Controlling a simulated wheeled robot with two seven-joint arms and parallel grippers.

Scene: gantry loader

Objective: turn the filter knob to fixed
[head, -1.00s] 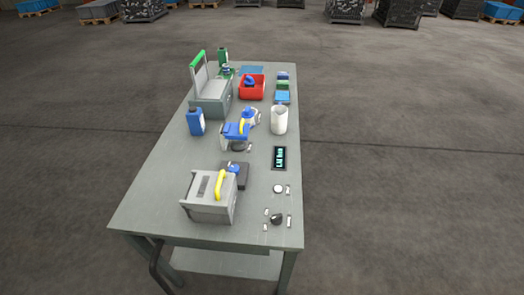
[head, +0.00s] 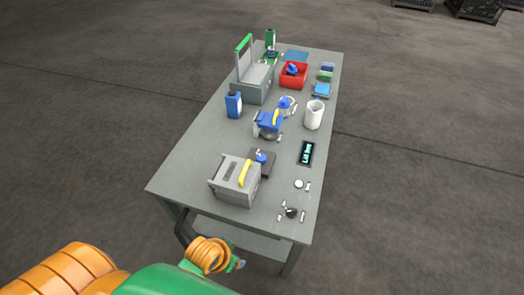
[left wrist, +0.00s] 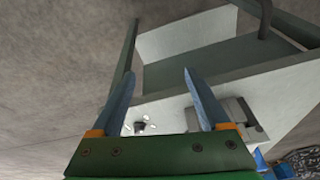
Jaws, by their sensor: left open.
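The filter knob appears to be the small black knob (head: 291,212) at the near right corner of the grey table (head: 180,172), with several small pale labels around it. It also shows small in the left wrist view (left wrist: 140,127), beyond the fingers; which way it points is too small to tell. My left gripper (left wrist: 160,73) is open with nothing between its fingers. In the head view my left arm comes in at the bottom left, its hand mostly hidden behind the wrist near the table's front edge, apart from the knob. My right gripper is not in view.
A grey box with a yellow handle (head: 232,183) stands left of the knob. A white round button (head: 298,184) and a lit display (head: 306,152) lie behind it. A white cup (head: 314,115) and red bin (head: 293,76) stand farther back.

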